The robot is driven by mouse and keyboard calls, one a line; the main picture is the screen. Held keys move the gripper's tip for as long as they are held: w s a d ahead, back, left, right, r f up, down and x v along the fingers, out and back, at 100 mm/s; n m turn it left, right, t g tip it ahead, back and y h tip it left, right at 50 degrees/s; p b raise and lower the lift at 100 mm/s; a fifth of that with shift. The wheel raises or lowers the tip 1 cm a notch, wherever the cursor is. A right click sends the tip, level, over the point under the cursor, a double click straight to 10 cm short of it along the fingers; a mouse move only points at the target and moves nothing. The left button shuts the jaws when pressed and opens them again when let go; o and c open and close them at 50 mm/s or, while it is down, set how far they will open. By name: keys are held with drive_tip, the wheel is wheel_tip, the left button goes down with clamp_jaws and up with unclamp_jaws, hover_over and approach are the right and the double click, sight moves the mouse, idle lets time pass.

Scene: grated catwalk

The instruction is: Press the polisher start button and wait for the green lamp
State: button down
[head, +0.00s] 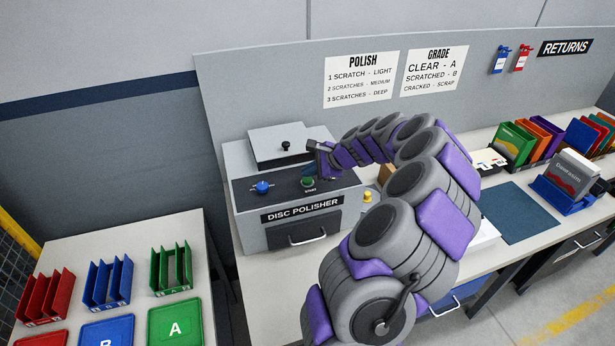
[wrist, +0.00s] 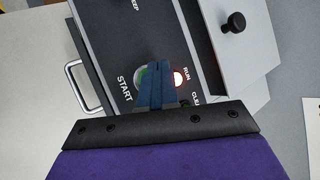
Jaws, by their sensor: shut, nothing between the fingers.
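The disc polisher (head: 295,228) stands on the bench, a grey box with a dark sloped panel. Its green START button (head: 308,182) is on the panel; in the wrist view the button (wrist: 141,78) is partly hidden behind my fingers. My gripper (head: 308,170) is shut and empty, with its fingertips over the button. I cannot tell whether they touch it. In the wrist view, the blue fingers (wrist: 157,72) point at the panel between the START and RUN labels. The RUN lamp (wrist: 179,78) beside them glows red with a whitish centre.
A blue knob (head: 263,187) sits left of the button. The polisher lid (head: 285,145) with its black knob is behind the panel. A yellow knob (head: 367,196) stands to the right. Coloured racks (head: 105,280) are on the left table; a case on a blue stand (head: 565,190) is at right.

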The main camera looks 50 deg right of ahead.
sight(310, 180)
drive_tip(key=shift+r, duration=0.25)
drive_tip(key=shift+r+p, duration=2.05)
drive_tip(key=shift+r, duration=0.45)
